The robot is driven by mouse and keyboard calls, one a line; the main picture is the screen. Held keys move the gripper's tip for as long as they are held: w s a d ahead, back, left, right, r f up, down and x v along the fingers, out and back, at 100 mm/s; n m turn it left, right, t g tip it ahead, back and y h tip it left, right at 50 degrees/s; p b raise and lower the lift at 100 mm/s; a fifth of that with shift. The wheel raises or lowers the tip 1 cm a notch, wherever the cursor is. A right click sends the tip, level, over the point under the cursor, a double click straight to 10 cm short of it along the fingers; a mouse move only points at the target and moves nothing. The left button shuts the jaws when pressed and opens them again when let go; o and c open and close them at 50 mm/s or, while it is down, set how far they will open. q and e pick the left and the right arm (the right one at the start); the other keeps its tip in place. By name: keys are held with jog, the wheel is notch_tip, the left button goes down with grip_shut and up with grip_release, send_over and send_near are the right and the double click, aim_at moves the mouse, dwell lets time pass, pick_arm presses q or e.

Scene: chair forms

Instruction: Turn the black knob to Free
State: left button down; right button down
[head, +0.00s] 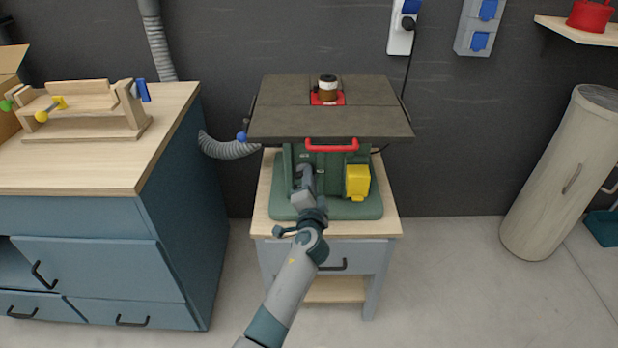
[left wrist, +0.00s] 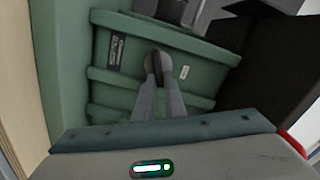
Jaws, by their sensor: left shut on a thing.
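The green machine (head: 331,165) with a dark flat top stands on a small wooden-topped stand. My left gripper (head: 303,174) reaches its front face, left of the yellow box. In the left wrist view my left gripper (left wrist: 158,70) has its fingers together against the ribbed green front (left wrist: 125,75). They are shut on the black knob, which is mostly hidden between the dark fingertips. I cannot see which way the knob points, and the labels on the front (left wrist: 115,50) are too small to read. My right gripper is not in view.
A red handle (head: 332,145) runs under the front edge of the machine's top (head: 280,122). A yellow box (head: 358,182) sits right of my gripper. A blue cabinet (head: 95,268) with a wooden jig (head: 90,115) stands left. Floor to the right is clear up to a pale cylinder (head: 558,175).

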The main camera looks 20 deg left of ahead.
pick_arm(q)
jog(key=m, duration=0.5)
jog(key=shift+f, duration=0.4)
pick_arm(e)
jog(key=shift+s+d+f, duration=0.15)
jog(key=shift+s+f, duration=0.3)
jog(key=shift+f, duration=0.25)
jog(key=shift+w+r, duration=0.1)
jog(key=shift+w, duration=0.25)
